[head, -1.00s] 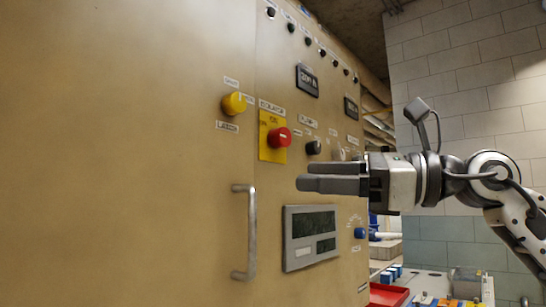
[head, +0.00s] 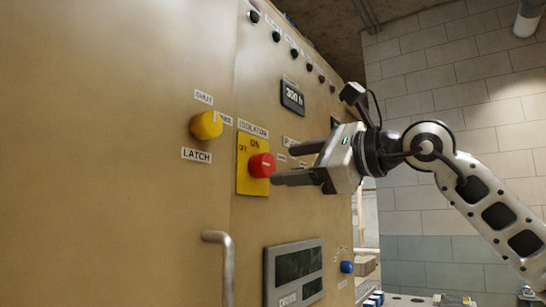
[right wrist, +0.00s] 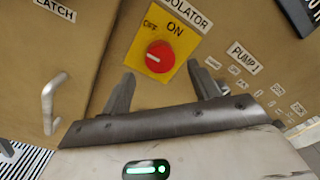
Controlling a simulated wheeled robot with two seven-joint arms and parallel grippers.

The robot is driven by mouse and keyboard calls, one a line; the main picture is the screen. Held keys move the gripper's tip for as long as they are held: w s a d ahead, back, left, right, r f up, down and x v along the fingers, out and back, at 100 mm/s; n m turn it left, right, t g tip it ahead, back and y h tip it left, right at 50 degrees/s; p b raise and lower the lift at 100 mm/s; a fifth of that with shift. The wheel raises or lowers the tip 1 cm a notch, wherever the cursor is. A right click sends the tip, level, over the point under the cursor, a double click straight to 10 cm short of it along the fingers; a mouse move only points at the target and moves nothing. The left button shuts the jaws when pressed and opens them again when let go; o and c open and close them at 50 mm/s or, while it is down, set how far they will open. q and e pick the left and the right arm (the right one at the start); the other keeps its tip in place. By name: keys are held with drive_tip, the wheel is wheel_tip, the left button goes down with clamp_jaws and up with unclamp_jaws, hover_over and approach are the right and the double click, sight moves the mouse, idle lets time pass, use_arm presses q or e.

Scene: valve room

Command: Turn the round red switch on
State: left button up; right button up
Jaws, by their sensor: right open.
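The round red switch (head: 262,165) sits on a yellow plate (head: 252,182) on the tan cabinet, under the "ISOLATOR" label. In the right wrist view the red switch (right wrist: 160,57) has a short pale mark on its face, and "OFF" and "ON" are printed above it on the plate. My right gripper (head: 284,163) is open and empty, its fingers pointing at the cabinet just right of the switch. In the wrist view its fingertips (right wrist: 160,72) lie on either side of the switch, slightly below it. I see no clear contact. My left gripper is not in view.
A yellow knob (head: 206,125) marked "LATCH" is left of the switch. A metal handle (head: 225,265) sticks out below. A display panel (head: 293,272), a blue knob (head: 347,267) and several small indicators share the cabinet face. A tiled wall stands at right.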

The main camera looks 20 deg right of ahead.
sight(270, 166)
drive_tip(key=shift+p+x, duration=0.5)
drive_tip(key=shift+x, duration=1.85)
drive_tip(key=c, duration=1)
